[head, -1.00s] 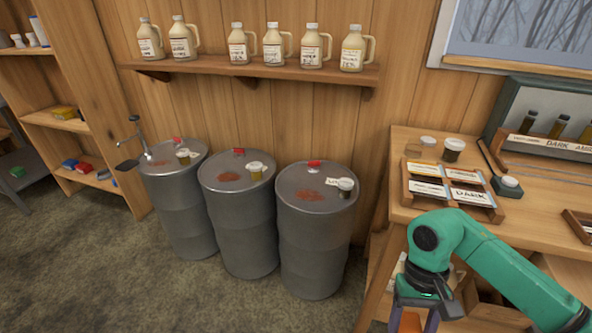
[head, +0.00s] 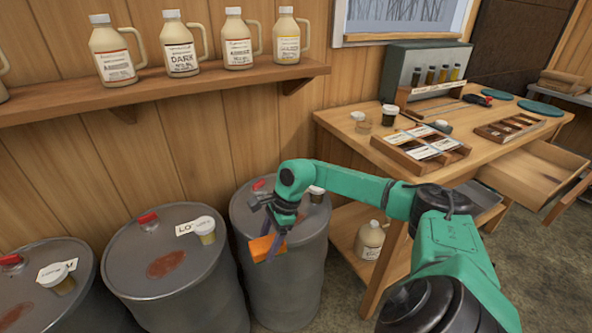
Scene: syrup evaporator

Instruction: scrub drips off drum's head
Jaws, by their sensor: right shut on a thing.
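Three grey steel drums stand along the wall: a left drum (head: 32,297), a middle drum (head: 130,248) and a right drum (head: 252,215). The middle drum's head bears a red-brown drip patch (head: 166,264); part of another patch (head: 15,316) shows on the left drum. My right gripper (head: 272,238) is shut on an orange block (head: 266,249), probably a sponge or scrubber, and holds it at the near side of the right drum's head. I cannot tell whether the block touches the drum. My gripper and arm hide much of that head and any drips there. My left gripper is out of view.
Lidded sample cups stand on the drum heads, one on the middle drum (head: 205,229). Red bungs also sit there. A shelf of jugs (head: 170,87) hangs above. The workbench (head: 362,145) at right has an open drawer (head: 534,172); a jug (head: 370,241) stands beneath.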

